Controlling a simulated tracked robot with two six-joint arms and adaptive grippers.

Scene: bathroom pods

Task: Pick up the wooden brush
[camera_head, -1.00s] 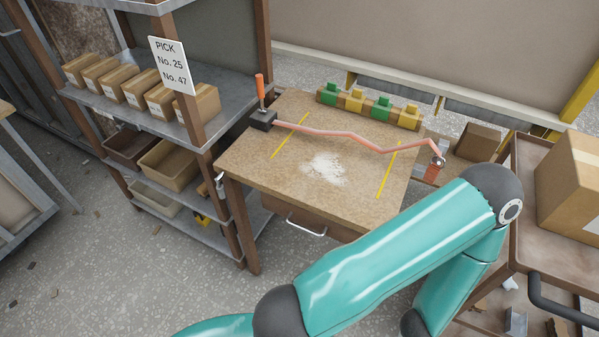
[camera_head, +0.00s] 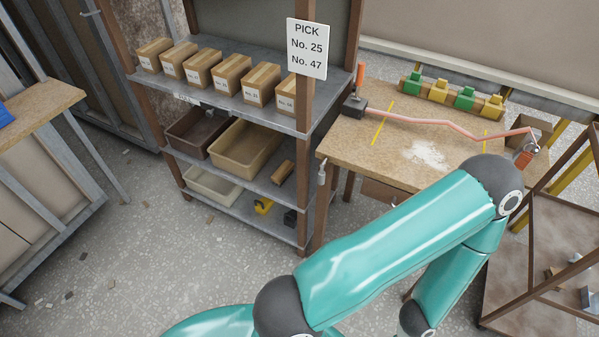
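A small brown wooden item (camera_head: 283,172), which may be the wooden brush, lies on the middle shelf board to the right of a tan bin. It is too small to tell bristles. A teal arm of mine crosses the lower right of the view, and its gripper is not visible. My other gripper is not in view either. Nothing is seen touching the brown item.
The shelf unit (camera_head: 235,99) holds several cardboard boxes, a brown bin (camera_head: 190,137), a tan bin (camera_head: 243,151) and a cream bin (camera_head: 212,187). A wooden workbench (camera_head: 345,150) with white powder (camera_head: 428,154) stands to its right. The speckled floor in front is mostly clear.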

